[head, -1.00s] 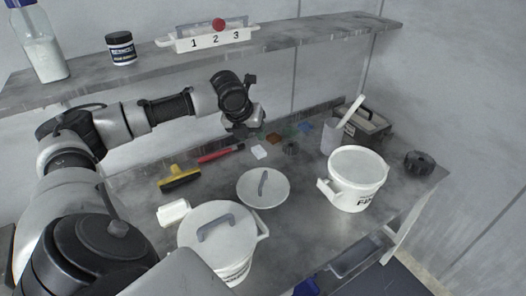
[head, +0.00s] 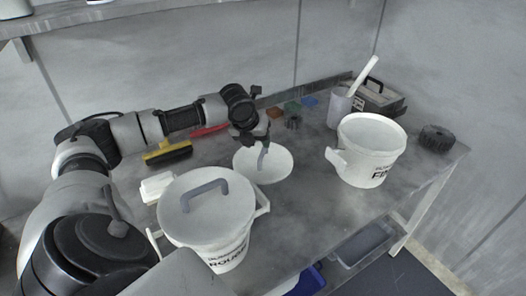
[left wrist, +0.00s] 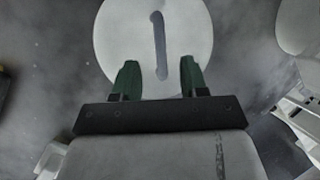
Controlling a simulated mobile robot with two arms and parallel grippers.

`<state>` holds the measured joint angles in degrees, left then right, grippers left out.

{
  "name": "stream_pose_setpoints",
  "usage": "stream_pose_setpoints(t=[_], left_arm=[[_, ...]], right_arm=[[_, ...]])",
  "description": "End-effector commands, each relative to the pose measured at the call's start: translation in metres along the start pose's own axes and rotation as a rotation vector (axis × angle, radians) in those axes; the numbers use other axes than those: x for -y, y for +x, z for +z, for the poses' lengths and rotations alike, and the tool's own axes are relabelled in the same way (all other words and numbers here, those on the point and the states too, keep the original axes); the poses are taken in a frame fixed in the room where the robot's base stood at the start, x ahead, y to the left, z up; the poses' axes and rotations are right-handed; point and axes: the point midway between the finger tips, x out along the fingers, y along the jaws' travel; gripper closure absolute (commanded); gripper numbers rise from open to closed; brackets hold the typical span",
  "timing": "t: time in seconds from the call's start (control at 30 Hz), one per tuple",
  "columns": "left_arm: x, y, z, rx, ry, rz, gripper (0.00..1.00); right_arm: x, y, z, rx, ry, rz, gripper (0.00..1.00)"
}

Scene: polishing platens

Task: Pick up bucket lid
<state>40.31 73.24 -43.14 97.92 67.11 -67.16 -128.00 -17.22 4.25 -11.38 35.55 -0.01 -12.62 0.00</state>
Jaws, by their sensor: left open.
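The loose bucket lid (head: 275,169) is a round white disc with a grey bar handle. It lies on the table between two white buckets. In the left wrist view the lid (left wrist: 113,38) is ahead of the fingers, its handle (left wrist: 159,45) running lengthwise between them. My left gripper (head: 262,143) hangs over the lid's far edge in the head view, partly hiding it. In the left wrist view the left gripper (left wrist: 158,72) is open, with green fingertips and nothing held. The open bucket (head: 366,154) stands to the right. My right gripper is not seen.
A lidded bucket (head: 222,234) marked "ROUGH" stands in front at left. A white block (head: 157,187), a yellow-black brush (head: 167,152), a grey cup (head: 340,108), a dark toolbox (head: 378,98) and a black knob (head: 436,138) are around. The table front between the buckets is clear.

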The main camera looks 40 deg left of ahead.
Motion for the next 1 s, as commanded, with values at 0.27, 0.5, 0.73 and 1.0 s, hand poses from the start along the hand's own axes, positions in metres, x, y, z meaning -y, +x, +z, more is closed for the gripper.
stream_pose_setpoints(t=[0.27,0.5,0.73,1.0], left_arm=[[0.001,0.029,0.003,-0.002,-0.002,-0.001,0.56],[0.001,0.057,0.005,0.0,0.0,0.0,0.56],[0.0,0.058,0.005,0.001,0.001,0.001,0.56],[0.0,0.058,0.005,0.0,0.001,0.001,0.93]], right_arm=[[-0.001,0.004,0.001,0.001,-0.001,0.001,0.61],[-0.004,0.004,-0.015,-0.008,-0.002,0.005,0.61],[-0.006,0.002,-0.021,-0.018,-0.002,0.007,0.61],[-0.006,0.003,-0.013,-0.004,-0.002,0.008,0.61]])
